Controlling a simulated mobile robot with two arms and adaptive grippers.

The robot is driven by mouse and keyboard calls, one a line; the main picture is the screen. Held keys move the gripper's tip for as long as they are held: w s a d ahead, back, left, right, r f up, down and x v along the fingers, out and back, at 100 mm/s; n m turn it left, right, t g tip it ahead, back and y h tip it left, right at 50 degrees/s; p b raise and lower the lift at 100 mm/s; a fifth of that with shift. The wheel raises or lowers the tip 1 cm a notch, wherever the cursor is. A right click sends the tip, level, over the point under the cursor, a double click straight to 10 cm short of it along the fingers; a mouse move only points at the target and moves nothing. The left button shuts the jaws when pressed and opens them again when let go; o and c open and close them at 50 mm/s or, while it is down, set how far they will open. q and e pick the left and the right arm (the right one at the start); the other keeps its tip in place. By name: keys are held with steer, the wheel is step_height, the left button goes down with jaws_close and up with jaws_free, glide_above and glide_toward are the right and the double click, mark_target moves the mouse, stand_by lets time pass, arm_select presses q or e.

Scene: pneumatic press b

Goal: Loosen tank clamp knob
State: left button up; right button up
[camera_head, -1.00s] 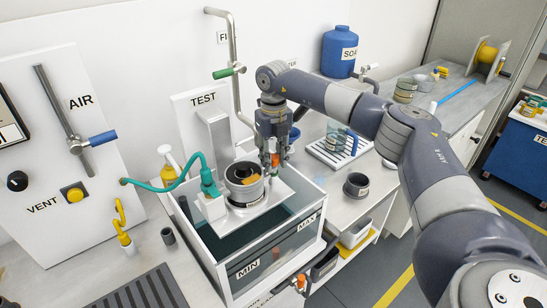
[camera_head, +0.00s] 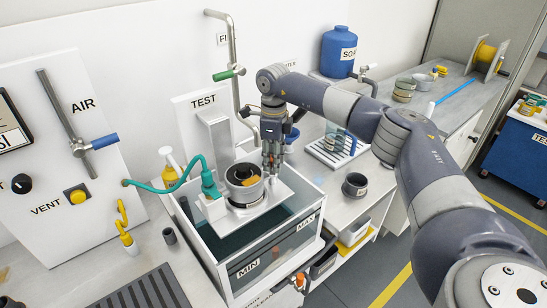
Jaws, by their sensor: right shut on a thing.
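The white open tank (camera_head: 209,255) holds dark liquid and has MIN and MAX marks on its front. A round metal fixture (camera_head: 243,183) with a dark rim and an orange-tan part in its middle stands in the tank on a white support. My right gripper (camera_head: 271,170) comes down from above at the fixture's right rear side. Its fingers are shut at the clamp; the knob between them is mostly hidden by the fingers and too small to make out. My left gripper is not in view.
A green connector (camera_head: 209,182) with a teal hose stands left of the fixture. A white TEST panel (camera_head: 204,101) rises behind the tank. An orange handle (camera_head: 299,280) sits low at the tank's front. A dark cup (camera_head: 355,185) stands on the right counter.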

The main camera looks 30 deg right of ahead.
steer(key=n, duration=0.4)
steer(key=shift+n, duration=0.3)
steer(key=shift+w+n, duration=0.1)
steer(key=shift+n, duration=1.8)
steer(key=o, duration=0.8)
steer(key=shift+r, duration=0.1)
step_height(320, 180, up, 12)
